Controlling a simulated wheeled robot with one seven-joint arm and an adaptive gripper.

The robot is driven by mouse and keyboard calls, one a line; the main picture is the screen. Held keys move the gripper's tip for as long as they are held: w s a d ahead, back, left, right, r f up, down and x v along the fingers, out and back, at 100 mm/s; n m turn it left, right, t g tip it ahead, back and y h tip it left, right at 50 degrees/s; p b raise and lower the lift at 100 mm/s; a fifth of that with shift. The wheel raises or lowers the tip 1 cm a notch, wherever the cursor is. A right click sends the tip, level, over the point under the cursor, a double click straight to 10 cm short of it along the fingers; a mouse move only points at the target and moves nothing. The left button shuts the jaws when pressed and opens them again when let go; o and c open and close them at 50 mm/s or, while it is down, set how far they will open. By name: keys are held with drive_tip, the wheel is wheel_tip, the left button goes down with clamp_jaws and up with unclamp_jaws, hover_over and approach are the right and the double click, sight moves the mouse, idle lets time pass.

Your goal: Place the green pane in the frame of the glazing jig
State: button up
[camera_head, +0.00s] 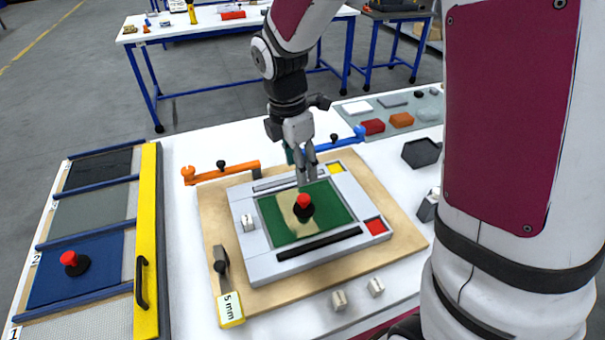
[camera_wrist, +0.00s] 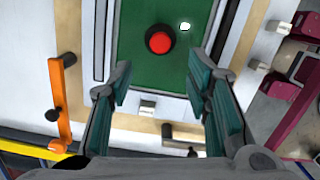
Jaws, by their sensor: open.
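The green pane (camera_head: 335,205) lies inside the grey frame of the glazing jig (camera_head: 262,265). It looks flat, but I cannot tell if every edge is fully seated. A red knob (camera_head: 303,201) on a dark base stands on the pane. A pale strip shows across the pane near the knob, perhaps a reflection. My gripper (camera_head: 307,182) is open and empty, just above and behind the knob. In the wrist view, the knob (camera_wrist: 159,41) lies beyond the open fingertips (camera_wrist: 168,80), apart from them, with the green pane (camera_wrist: 150,75) below.
A rack (camera_head: 148,240) at left holds a blue pane (camera_head: 75,270) with a red knob. Small blocks (camera_head: 375,121) lie on a grey mat behind right.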

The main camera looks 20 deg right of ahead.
drive_tip(key=s+r+m+t, duration=0.2)
drive_tip(key=s+r+m, duration=0.5)
drive_tip(key=s+m, duration=0.3)
drive_tip(key=s+d+r+m+t+y, duration=0.1)
drive_tip(key=s+r+m+t, duration=0.2)
drive_tip(key=s+r+m, duration=0.5)
drive_tip(key=shift+s+d+r+m, duration=0.2)
drive_tip(key=shift+s+d+m, duration=0.1)
drive_tip(key=shift+s+m, duration=0.7)
